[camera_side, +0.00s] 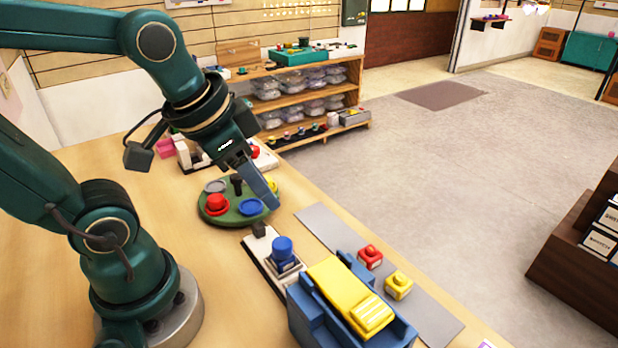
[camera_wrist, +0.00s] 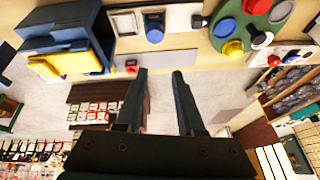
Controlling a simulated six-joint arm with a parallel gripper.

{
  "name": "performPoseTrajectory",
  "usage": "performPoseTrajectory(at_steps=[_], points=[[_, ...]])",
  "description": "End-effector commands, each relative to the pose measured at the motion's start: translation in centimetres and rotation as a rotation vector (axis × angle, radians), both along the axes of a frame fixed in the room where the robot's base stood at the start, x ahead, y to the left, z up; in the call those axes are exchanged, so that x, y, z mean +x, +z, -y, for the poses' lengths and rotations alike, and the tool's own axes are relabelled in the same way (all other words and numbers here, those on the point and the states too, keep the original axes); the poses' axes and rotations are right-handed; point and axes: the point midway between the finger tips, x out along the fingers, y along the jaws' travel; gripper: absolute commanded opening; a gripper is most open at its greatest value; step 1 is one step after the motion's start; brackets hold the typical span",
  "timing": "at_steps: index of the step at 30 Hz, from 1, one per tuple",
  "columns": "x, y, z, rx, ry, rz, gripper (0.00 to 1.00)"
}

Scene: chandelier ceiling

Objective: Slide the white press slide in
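My gripper (camera_side: 264,187) hangs above the right side of the green round plate, pointing down and to the right. In the wrist view its two dark fingers (camera_wrist: 158,74) are apart with nothing between them. A white upright part (camera_side: 184,152) stands behind my wrist at the back of the table, partly hidden; I cannot tell for sure if it is the white press slide. A white base with a blue knob (camera_side: 283,250) lies nearer the front; it also shows in the wrist view (camera_wrist: 154,32). My gripper touches neither.
The green plate (camera_side: 210,221) carries red, blue, grey and yellow pieces. A blue holder (camera_side: 303,318) with a yellow slide (camera_side: 345,290) stands at the front. A red block (camera_side: 370,257) and a yellow block (camera_side: 398,286) sit on a grey strip (camera_side: 322,226). Shelves (camera_side: 335,105) stand behind the table.

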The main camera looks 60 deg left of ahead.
Motion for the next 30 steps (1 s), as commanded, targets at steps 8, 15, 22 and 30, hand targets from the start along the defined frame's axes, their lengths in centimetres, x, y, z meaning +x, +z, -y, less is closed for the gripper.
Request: performPoseTrajectory(at_steps=[8, 15, 22, 30], points=[[3.0, -4.2, -4.6, 0.016, 0.032, -0.239, 0.38], [3.0, -7.9, -7.6, -0.042, 0.115, -0.394, 0.38], [2.4, -9.6, -8.2, -0.068, 0.153, -0.44, 0.38], [2.3, -12.8, -8.2, -0.068, 0.152, -0.442, 0.38]])
